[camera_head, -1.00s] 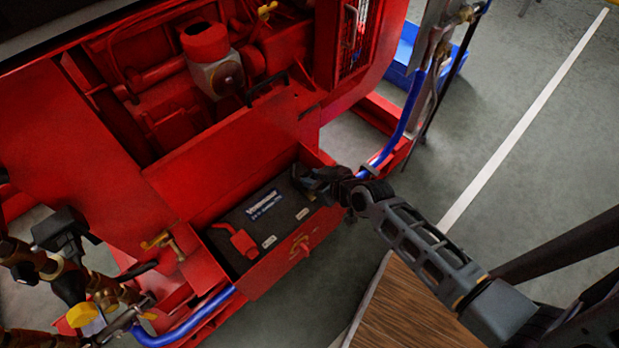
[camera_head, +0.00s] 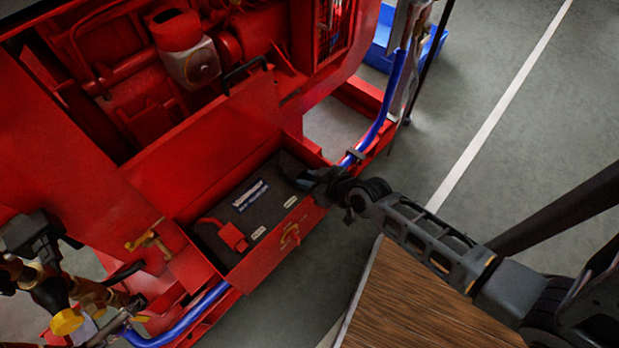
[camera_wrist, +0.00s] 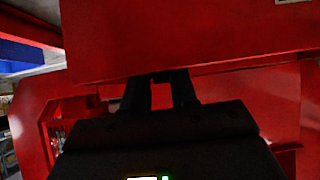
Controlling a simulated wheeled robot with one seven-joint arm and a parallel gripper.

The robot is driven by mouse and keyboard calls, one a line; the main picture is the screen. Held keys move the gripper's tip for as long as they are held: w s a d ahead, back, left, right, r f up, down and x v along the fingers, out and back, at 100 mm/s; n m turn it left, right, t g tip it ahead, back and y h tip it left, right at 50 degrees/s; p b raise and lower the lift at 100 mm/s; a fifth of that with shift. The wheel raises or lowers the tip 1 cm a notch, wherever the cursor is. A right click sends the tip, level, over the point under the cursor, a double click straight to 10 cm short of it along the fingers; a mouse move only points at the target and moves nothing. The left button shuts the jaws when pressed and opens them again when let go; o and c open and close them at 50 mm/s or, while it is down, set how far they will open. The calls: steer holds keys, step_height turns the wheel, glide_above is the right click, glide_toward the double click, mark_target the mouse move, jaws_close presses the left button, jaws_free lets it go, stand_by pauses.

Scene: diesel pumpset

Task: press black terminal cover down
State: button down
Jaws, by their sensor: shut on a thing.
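A black battery (camera_head: 235,205) sits in the open red box at the front of the pumpset. A red terminal cover (camera_head: 232,236) lies on its left part. The black terminal cover (camera_head: 284,178) is at the right end, dark against the battery and partly hidden by my gripper. My gripper (camera_head: 308,181) reaches in over the box's right end and is shut on the black terminal cover, as far as the dark shapes let me tell. In the wrist view, my two fingers (camera_wrist: 161,90) stand a little apart, with their tips at a red panel's lower edge; the cover is not distinguishable there.
The red box's front wall (camera_head: 270,257) and a brass-coloured latch (camera_head: 290,234) are close below my gripper. A blue hose (camera_head: 375,130) runs just right of the box. A wooden top (camera_head: 425,305) lies below my arm. Open floor is at right.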

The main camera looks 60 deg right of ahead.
steer(key=shift+s+f, duration=0.15)
steer(key=shift+f, duration=0.1)
steer(key=c, duration=1.2)
jaws_free()
steer(key=o, duration=0.3)
steer(key=shift+r, duration=0.15)
steer(key=p+v, duration=0.1)
steer(key=v, duration=0.6)
steer(key=shift+s+r+p, duration=0.15)
steer(key=shift+r+p, duration=0.1)
steer(key=shift+p, duration=0.05)
steer(key=s+a+r+n+t+y+p, duration=0.1)
steer(key=s+a+r+p, duration=0.2)
steer(key=r, duration=0.9)
steer(key=s+a+r+n+t+y+p, duration=0.1)
steer(key=s+a+r, duration=0.4)
steer(key=r, duration=0.8)
steer(key=s+a+r+n+t+y+p, duration=0.1)
steer(key=s+a+r+p, duration=0.3)
steer(key=r, duration=0.8)
steer(key=shift+s+a+r+t+p, duration=0.15)
steer(key=shift+a+t+p, duration=0.3)
steer(key=shift+a, duration=0.5)
steer(key=shift+s+a+t+p, duration=0.3)
steer(key=shift+a+p, duration=0.25)
steer(key=shift+a, duration=0.35)
